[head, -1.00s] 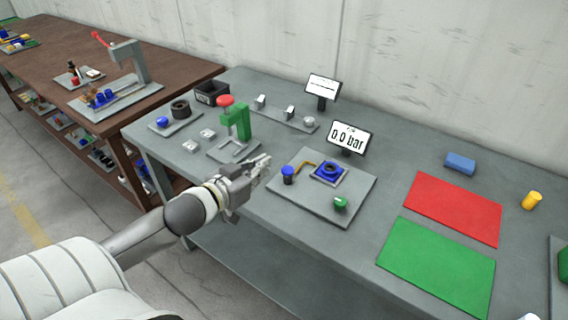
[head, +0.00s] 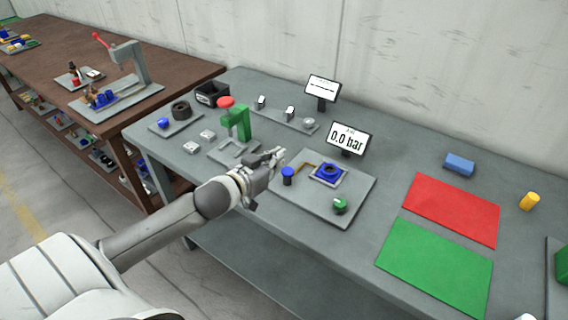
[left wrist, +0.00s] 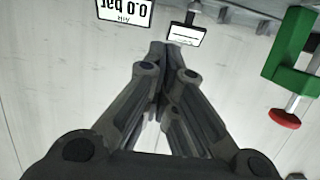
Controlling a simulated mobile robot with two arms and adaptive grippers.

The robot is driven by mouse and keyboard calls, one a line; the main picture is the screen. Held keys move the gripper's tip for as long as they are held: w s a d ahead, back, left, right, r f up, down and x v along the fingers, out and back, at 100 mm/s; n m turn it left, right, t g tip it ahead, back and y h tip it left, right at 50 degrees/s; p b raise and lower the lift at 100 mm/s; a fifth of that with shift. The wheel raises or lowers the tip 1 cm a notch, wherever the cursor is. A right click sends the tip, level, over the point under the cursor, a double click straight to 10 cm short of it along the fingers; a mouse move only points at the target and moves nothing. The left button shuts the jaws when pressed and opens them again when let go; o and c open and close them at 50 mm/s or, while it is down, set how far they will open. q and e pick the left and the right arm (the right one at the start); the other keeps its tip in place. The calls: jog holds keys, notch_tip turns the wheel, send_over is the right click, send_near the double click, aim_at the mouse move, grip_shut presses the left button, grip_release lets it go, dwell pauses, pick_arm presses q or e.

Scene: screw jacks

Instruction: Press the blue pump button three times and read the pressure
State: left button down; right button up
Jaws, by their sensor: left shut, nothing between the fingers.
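The blue pump button (head: 288,175) stands upright at the left of a grey plate (head: 318,210), with a tan pipe (head: 305,167) running from near it to a blue ring-shaped part (head: 329,172). The pressure display (head: 346,139) behind reads 0.0 bar; it also shows upside down in the left wrist view (left wrist: 124,11). My left gripper (head: 279,154) is shut and empty, with its fingertips just behind and left of the button in the head view. In the left wrist view the closed fingers (left wrist: 160,52) show, but the button does not.
A green clamp (head: 240,122) with a red knob stands close left of my gripper. A green knob (head: 339,204) sits at the plate's front. Red (head: 455,208) and green (head: 437,265) mats lie to the right. A second display (head: 322,88) stands behind.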

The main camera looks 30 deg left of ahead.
aim_at(284, 174)
pick_arm(q)
jog(key=x, duration=0.3)
jog(key=shift+w+p, duration=0.3)
jog(key=shift+w, duration=0.05)
notch_tip(284, 174, down, 3)
jog(key=shift+f, duration=0.6)
jog(key=shift+f, duration=0.1)
